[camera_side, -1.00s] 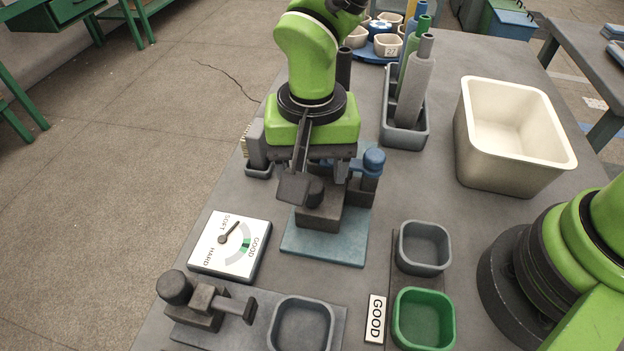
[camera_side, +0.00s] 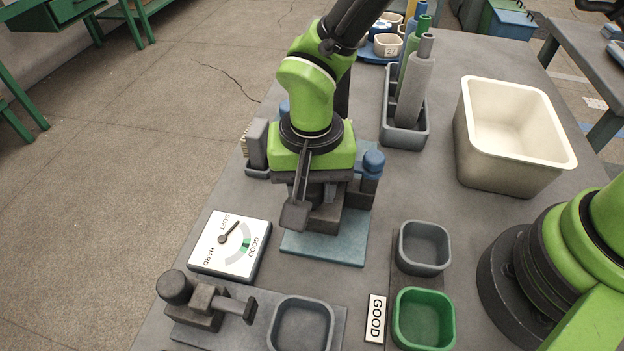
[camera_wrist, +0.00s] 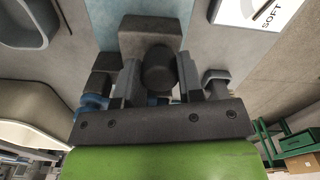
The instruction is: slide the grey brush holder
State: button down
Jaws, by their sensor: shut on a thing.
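A grey block with pale bristles (camera_side: 256,144) stands in a small grey tray at the left table edge in the side view; it looks like a brush in its holder. My gripper (camera_wrist: 158,75) is to the right of it in the side view, low over a blue-grey plate (camera_side: 322,247). My fingers are shut on a dark grey round knob (camera_wrist: 158,68), one on each side. The knob sits against a dark grey block (camera_wrist: 150,32) on that plate. In the side view my wrist hides the knob and most of the fixture.
A blue-capped post (camera_side: 373,163) stands close right of my gripper. A dial board (camera_side: 229,246) lies in front left. Grey (camera_side: 424,247) and green (camera_side: 424,320) bins are front right. A rack of tall cones (camera_side: 408,100) and a cream bin (camera_side: 512,135) stand behind right.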

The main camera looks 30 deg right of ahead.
jog(key=shift+s+a, duration=1.55)
jog(key=c, duration=0.8)
grip_release()
jog(key=shift+o, duration=0.2)
notch_tip(320, 180, up, 10)
